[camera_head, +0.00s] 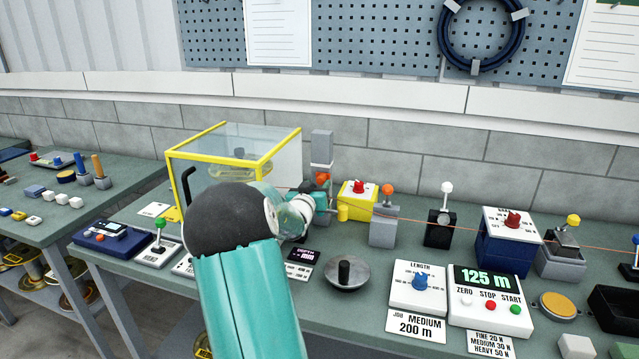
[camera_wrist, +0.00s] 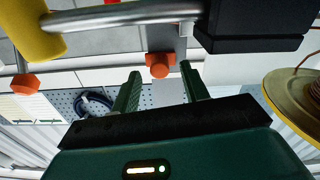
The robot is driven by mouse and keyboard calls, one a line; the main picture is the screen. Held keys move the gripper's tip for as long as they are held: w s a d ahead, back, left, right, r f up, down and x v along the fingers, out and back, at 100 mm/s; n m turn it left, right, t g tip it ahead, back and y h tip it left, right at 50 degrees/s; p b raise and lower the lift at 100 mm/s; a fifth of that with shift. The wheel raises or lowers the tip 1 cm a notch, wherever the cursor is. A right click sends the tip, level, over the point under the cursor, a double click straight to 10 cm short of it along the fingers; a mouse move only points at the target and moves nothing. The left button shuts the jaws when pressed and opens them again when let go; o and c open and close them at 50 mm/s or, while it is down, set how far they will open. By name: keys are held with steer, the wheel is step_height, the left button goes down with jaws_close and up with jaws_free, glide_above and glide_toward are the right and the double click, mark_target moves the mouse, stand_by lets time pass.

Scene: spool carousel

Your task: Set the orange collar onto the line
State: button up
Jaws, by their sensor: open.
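An orange piece (camera_head: 322,178), which looks like the collar, shows at my gripper (camera_head: 322,194), below a grey upright block. In the wrist view an orange faceted piece (camera_wrist: 159,65) hangs on a grey post between the two green fingertips of my gripper (camera_wrist: 160,78). The fingers are open, with a gap on both sides of it; contact is not visible. A thin orange line (camera_head: 415,220) runs across the bench to the right. A second orange knob (camera_head: 388,188) tops a grey block (camera_head: 383,228). My arm hides part of the bench.
A yellow-edged clear case (camera_head: 235,150) stands behind my arm. A yellow box with a red knob (camera_head: 358,188), a black stand with a white-topped lever (camera_head: 441,222) and a blue box (camera_head: 505,250) stand along the line. A grey disc (camera_head: 346,275) and a counter panel (camera_head: 487,295) lie in front.

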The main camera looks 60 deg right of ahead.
steer(key=shift+w+d+r, duration=0.1)
steer(key=shift+w+d, duration=0.1)
steer(key=shift+d, duration=1.1)
jaws_close()
steer(key=shift+r, duration=2.25)
jaws_free()
